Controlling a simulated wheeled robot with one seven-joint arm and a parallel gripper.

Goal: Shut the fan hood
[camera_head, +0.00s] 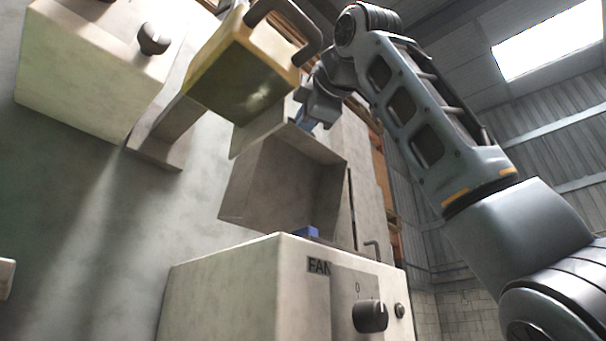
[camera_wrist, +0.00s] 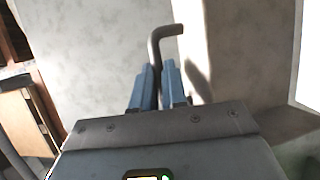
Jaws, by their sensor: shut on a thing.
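The fan hood (camera_head: 265,187) is a grey, open-sided box tilted up above the pale box labelled FAN (camera_head: 230,290), so its hollow inside shows. In the wrist view, the blue fingers of my gripper (camera_wrist: 159,88) are closed around a dark bent bar handle (camera_wrist: 155,50), which stands against a pale panel. The handle's lower part is hidden between the fingers.
A yellow box (camera_head: 235,75) with a thick grey handle hangs close to my gripper at upper left. A pale box with a dark knob (camera_head: 153,40) is farther left. The FAN box carries a dark knob (camera_head: 370,316). A small blue block (camera_head: 306,232) shows just behind its top edge.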

